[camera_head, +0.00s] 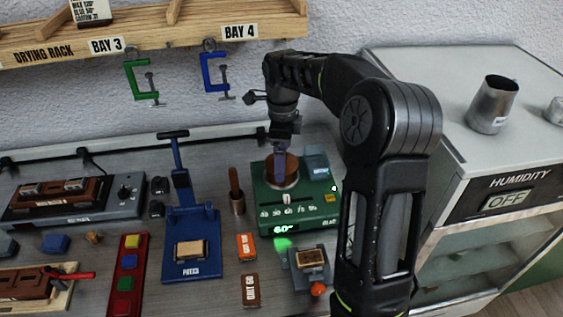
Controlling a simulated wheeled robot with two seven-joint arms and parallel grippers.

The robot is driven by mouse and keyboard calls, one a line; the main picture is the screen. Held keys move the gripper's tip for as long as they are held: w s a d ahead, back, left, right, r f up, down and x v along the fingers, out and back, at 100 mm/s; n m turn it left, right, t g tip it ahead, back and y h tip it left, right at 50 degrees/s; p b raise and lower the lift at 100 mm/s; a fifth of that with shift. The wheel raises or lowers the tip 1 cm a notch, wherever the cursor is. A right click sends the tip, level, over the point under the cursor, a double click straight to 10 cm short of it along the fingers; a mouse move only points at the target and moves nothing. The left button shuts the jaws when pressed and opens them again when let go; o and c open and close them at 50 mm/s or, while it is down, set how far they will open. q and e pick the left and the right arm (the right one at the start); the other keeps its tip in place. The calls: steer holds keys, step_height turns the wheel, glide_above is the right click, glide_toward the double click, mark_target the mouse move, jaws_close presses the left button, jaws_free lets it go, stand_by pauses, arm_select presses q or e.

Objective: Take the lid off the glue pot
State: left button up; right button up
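The glue pot (291,184) sits in the top of a green heater box (265,205) marked GLUE, showing a metal rim and a brown round top (292,168). I cannot tell whether this brown top is the lid or the glue inside. My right gripper (281,176) reaches down from above, with its fingers at the pot's top. The fingers appear edge-on and overlap the pot, so their gap and any contact are hidden. My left gripper is out of view.
A brush holder (237,203) stands just left of the heater, and a blue press (192,250) further left. A small scale (310,275) stands in front. Clamps (215,73) hang from the drying rack (170,32) above. A humidity cabinet (500,150) is at right.

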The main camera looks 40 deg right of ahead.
steer(key=c, duration=1.3)
steer(key=shift+r, duration=0.1)
step_height(320, 180, up, 4)
steer(key=shift+r+b, duration=0.25)
steer(key=shift+b, duration=0.1)
step_height(320, 180, up, 6)
steer(key=p, duration=0.3)
steer(key=shift+f, duration=0.25)
steer(key=shift+f, duration=0.1)
